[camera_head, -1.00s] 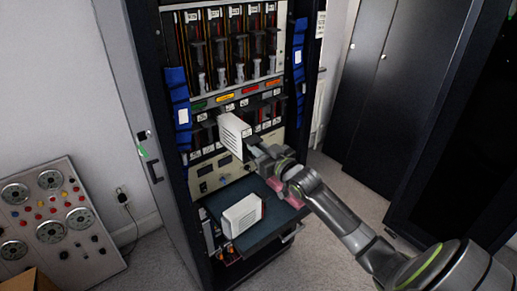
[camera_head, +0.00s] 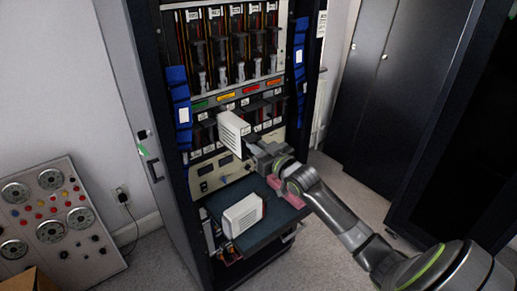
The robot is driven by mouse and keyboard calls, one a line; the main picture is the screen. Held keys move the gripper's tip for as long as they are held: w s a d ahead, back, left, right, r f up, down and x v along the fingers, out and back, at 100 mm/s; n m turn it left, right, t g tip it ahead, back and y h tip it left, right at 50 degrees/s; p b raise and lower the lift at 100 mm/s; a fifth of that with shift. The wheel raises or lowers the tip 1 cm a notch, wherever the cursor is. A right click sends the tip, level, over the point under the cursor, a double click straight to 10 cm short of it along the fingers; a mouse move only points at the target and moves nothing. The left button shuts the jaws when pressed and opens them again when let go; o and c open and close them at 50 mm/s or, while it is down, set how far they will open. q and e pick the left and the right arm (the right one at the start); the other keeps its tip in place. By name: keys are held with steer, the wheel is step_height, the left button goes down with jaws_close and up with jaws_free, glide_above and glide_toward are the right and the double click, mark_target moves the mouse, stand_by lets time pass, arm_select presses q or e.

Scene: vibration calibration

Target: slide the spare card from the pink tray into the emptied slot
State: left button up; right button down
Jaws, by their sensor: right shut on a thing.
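My right gripper (camera_head: 252,152) is shut on a white card (camera_head: 233,134) and holds it upright in front of the lower row of slots (camera_head: 262,112) in the rack. Its far edge is hard to make out against the slots, so I cannot tell whether it is inside one. A second white card (camera_head: 243,215) stands on the dark pull-out shelf (camera_head: 268,233) below. The pink tray (camera_head: 275,183) shows only in part behind my right wrist. My left gripper is out of view.
Blue straps (camera_head: 178,100) hang on both sides of the rack opening. An upper row of modules (camera_head: 235,48) fills the rack above. A panel with dials (camera_head: 50,215) stands at the left. Dark cabinets (camera_head: 400,90) stand at the right.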

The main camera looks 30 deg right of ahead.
mark_target(249, 137)
steer(key=shift+w+a+b, duration=0.2)
steer(key=shift+w+b, duration=1.05)
steer(key=shift+w, duration=0.65)
steer(key=shift+w+a+f+b, duration=0.1)
steer(key=shift+w+b, duration=1.05)
steer(key=shift+w, duration=0.35)
steer(key=shift+w+b, duration=0.3)
steer(key=shift+w, duration=0.25)
